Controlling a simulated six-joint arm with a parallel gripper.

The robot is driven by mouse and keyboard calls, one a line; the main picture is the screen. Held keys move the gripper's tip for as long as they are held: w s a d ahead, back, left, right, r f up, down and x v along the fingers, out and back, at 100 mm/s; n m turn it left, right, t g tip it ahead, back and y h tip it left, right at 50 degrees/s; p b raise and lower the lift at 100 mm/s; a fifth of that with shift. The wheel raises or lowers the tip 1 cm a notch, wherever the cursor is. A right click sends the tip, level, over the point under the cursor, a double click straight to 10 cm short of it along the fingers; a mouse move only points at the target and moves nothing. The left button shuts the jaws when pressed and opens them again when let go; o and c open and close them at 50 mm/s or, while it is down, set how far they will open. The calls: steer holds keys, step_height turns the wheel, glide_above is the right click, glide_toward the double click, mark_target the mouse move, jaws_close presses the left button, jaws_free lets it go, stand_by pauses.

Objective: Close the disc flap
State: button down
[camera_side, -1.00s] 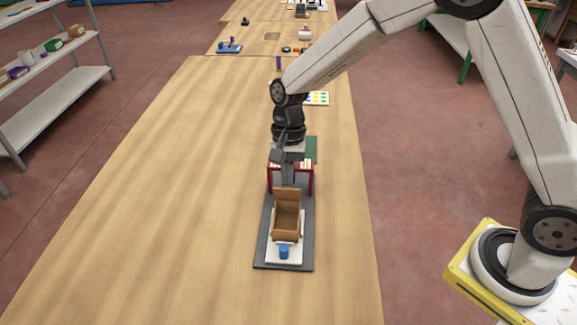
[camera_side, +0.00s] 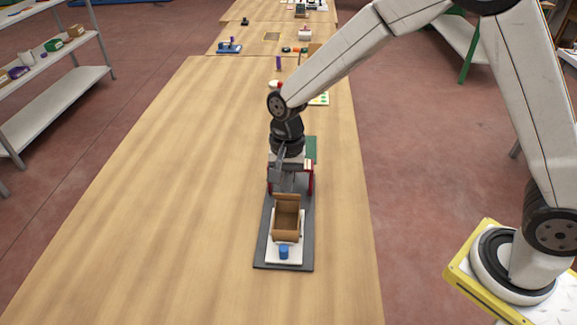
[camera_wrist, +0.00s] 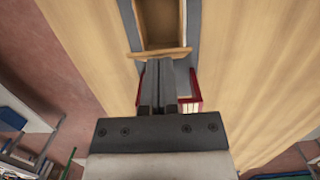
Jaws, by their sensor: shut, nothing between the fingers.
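The brown box (camera_side: 286,222) stands on a white plate on a dark base, its top open. Its flap (camera_side: 286,199) stands up along the far edge of the opening, looking tilted rather than flat over the box. In the wrist view the open box (camera_wrist: 160,22) is at the top and the flap (camera_wrist: 160,53) crosses just below it. My gripper (camera_side: 284,187) is shut and empty, pointing down right behind the flap. In the wrist view my fingertips (camera_wrist: 157,64) are at the flap's near side; whether they touch it is unclear.
A red frame (camera_side: 311,178) stands behind the box, close around my gripper, and shows beside the fingers in the wrist view (camera_wrist: 195,88). A blue knob (camera_side: 284,252) is at the box's front. The wooden table (camera_side: 170,220) is clear on the left.

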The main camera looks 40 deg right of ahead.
steer(key=shift+s+a+f+t+h, duration=0.65)
steer(key=shift+s+a+t+h, duration=0.25)
steer(key=shift+t+h, duration=0.2)
steer(key=shift+s+a+f, duration=0.45)
steer(key=shift+s+f, duration=0.05)
steer(key=shift+f, duration=0.25)
steer(key=shift+s+a+f, duration=0.45)
steer(key=shift+f, duration=0.3)
steer(key=shift+s+a+f, duration=0.2)
steer(key=shift+f, duration=0.45)
steer(key=shift+s+a+f, duration=0.2)
steer(key=shift+f, duration=0.45)
steer(key=shift+w+d, duration=0.1)
steer(key=shift+w+d+r, duration=0.15)
steer(key=shift+w+d, duration=0.3)
steer(key=shift+r, duration=0.1)
